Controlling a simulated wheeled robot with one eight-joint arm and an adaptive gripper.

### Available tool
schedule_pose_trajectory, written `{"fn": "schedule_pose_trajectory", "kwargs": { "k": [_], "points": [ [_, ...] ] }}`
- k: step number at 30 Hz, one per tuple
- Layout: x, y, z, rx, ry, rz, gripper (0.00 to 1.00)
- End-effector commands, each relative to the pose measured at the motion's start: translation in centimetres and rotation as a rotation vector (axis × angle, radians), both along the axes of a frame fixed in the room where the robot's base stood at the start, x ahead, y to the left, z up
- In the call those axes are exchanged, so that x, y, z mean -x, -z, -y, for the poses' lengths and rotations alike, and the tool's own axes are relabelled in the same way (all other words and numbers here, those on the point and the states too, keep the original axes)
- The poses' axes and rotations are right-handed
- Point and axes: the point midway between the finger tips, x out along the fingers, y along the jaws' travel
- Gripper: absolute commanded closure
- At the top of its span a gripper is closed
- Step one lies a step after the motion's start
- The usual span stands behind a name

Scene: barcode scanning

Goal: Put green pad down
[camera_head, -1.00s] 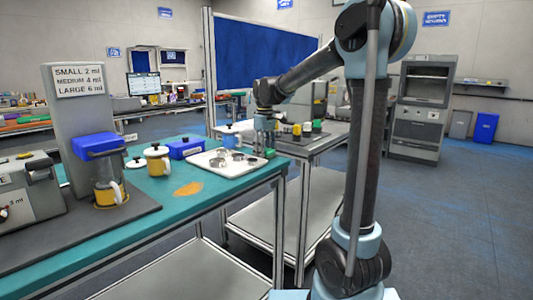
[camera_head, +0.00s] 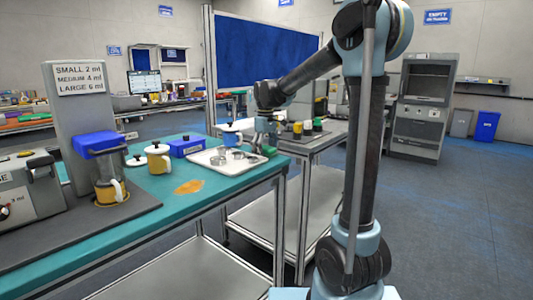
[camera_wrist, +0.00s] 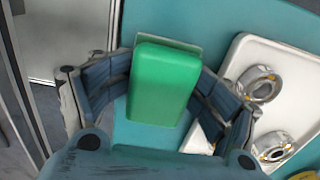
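The green pad (camera_wrist: 164,84) is a bright green block with rounded edges. In the wrist view it sits between the two fingers of my gripper (camera_wrist: 164,88), which reach its left and right sides. The gripper appears shut on it. The pad is over the teal table top (camera_wrist: 128,130), beside the white tray; whether it touches the table is unclear. In the head view my gripper (camera_head: 265,133) is at the table's right end, with a little of the green pad (camera_head: 269,151) showing below it.
A grey side table (camera_head: 308,144) with small cups stands behind.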

Motion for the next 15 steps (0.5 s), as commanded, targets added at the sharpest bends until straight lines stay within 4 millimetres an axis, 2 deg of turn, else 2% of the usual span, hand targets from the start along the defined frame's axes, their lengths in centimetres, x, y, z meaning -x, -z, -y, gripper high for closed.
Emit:
{"fn": "schedule_pose_trajectory", "kwargs": {
  "k": [15],
  "points": [
    [0.39,-0.23,0.02,0.0,-0.001,0.002,0.42]
  ]
}}
